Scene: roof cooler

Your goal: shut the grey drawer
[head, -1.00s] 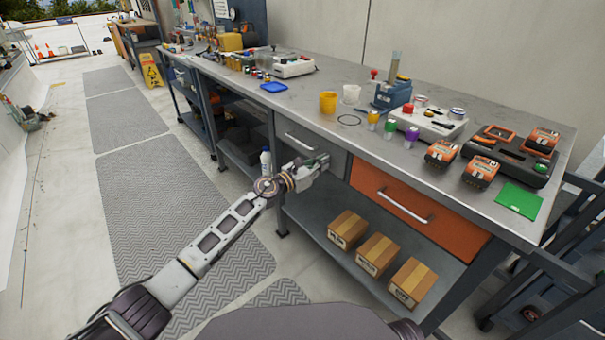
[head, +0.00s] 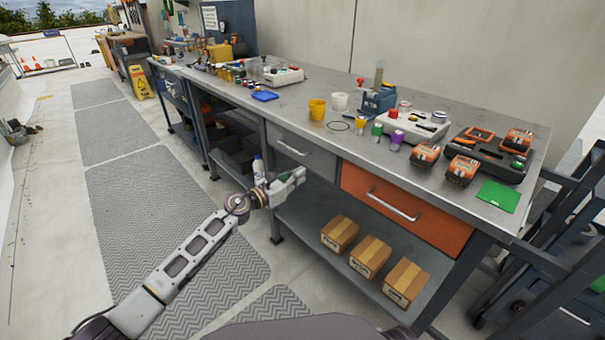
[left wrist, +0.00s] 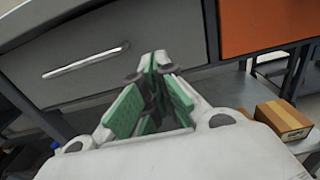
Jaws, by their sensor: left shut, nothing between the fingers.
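The grey drawer (head: 312,157) is under the bench top, left of the orange drawer, with a pale bar handle (head: 292,148). Its front looks about flush with the bench frame. In the left wrist view the grey drawer front (left wrist: 120,60) fills the upper left, with its handle (left wrist: 86,63) left of the fingers. My left gripper (head: 301,175) is shut and empty, in front of the drawer's lower right part. Its green-padded fingers (left wrist: 156,62) point at the drawer front near its lower right; I cannot tell whether they touch it. My right gripper is not in view.
The orange drawer (head: 430,228) is at the right. Several cardboard boxes (head: 370,257) stand on the lower shelf (head: 300,217). The bench top (head: 300,105) carries cups, tools and batteries. The matted floor at left is clear.

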